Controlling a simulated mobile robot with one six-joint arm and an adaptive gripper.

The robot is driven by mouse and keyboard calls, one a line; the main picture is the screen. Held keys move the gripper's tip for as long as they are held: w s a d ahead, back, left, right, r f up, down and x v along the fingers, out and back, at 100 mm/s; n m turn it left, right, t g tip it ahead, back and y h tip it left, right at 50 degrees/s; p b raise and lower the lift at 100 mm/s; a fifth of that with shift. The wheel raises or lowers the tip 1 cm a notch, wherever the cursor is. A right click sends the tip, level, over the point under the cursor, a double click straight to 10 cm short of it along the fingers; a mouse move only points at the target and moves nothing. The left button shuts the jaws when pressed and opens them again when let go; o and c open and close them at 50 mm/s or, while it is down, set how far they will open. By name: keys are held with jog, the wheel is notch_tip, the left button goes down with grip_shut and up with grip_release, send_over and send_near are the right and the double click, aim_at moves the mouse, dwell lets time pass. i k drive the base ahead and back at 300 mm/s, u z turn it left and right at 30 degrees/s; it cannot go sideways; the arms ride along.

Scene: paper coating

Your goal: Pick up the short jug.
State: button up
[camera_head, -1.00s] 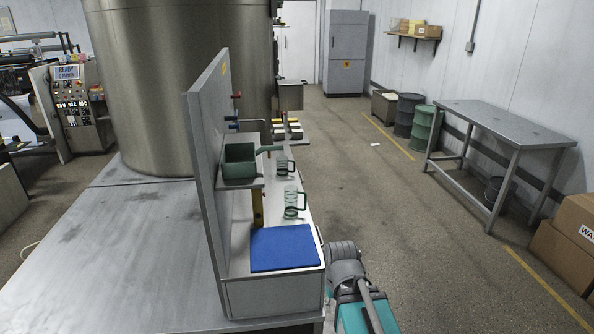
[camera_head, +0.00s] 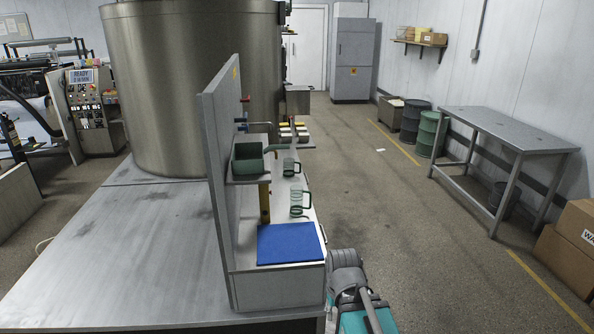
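The nearer jug (camera_head: 296,203) stands just beyond the blue mat (camera_head: 289,244) and looks taller. The farther jug (camera_head: 289,167) looks shorter, close to the green box-shaped container on the shelf. Both jugs appear upright, with handles toward the right. My arm shows at the bottom, right of the bench's near end; my gripper is not visible, so its state and distance to the jugs are hidden.
A green square container (camera_head: 247,157) with a handle sits on a small shelf (camera_head: 248,180) left of the jugs. The grey panel (camera_head: 222,170) walls off the left side. Open floor lies to the right, before a metal table (camera_head: 510,130) and cardboard boxes (camera_head: 567,240).

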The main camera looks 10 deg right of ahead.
aim_at(292, 168)
jog(key=u, duration=0.15)
jog(key=i, duration=1)
jog(key=z, duration=2.1)
